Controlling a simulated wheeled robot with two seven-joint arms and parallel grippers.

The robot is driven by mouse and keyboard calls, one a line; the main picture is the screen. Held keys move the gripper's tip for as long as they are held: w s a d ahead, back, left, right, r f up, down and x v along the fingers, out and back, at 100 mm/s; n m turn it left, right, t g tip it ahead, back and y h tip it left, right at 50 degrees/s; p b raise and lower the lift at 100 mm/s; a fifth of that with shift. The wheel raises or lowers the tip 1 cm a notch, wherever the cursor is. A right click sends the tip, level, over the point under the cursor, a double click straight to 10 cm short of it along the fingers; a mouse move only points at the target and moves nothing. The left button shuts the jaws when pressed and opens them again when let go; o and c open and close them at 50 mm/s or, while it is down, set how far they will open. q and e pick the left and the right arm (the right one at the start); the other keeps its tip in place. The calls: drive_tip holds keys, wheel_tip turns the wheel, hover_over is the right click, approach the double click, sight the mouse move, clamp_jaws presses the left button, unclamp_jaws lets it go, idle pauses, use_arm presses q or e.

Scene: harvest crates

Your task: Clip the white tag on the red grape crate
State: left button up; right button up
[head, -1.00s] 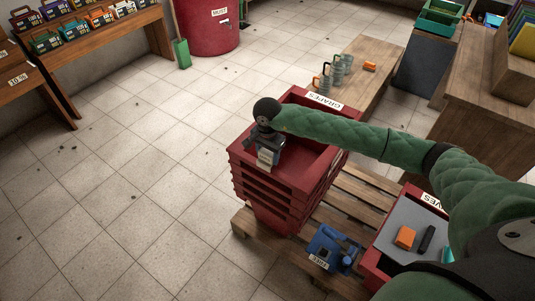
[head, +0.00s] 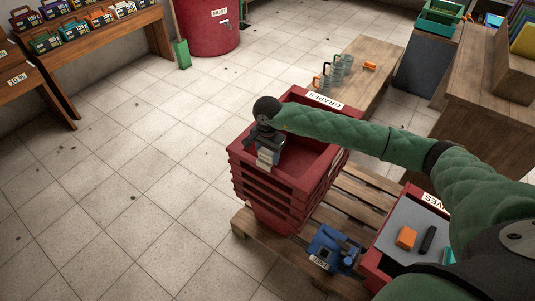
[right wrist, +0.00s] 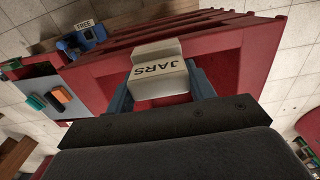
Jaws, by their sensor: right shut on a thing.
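The red grape crate (head: 236,147) is the top of a red stack and bears a GRAPES label on its far rim. My right gripper (head: 266,151) is over the crate's near left rim, pointing down. It is shut on the white tag (head: 265,159), which also shows between the fingers in the right wrist view (right wrist: 157,72) and reads JARS. The tag is at the crate's near wall; I cannot tell whether it touches the rim. The crate's inside looks empty where it shows. My left gripper is not in view.
The stack stands on a wooden pallet (head: 371,197). A blue holder (head: 331,249) marked FREE sits beside it. A second red crate (head: 376,268) with a grey top holds an orange block (head: 406,237) and a black piece. A bench (head: 375,75) with mugs is behind. The floor at left is clear.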

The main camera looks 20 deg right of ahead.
drive_tip(key=shift+b, duration=0.5)
idle(0.3)
drive_tip(key=shift+f+b, duration=1.75)
drive_tip(key=shift+b, duration=0.05)
idle(0.5)
drive_tip(key=o, duration=1)
drive_tip(key=shift+o, duration=0.2)
drive_tip(key=shift+r, duration=0.1)
wheel_tip(320, 180, up, 6)
drive_tip(key=shift+r+b, duration=0.2)
drive_tip(key=shift+b, duration=0.85)
drive_tip(key=shift+r, duration=0.65)
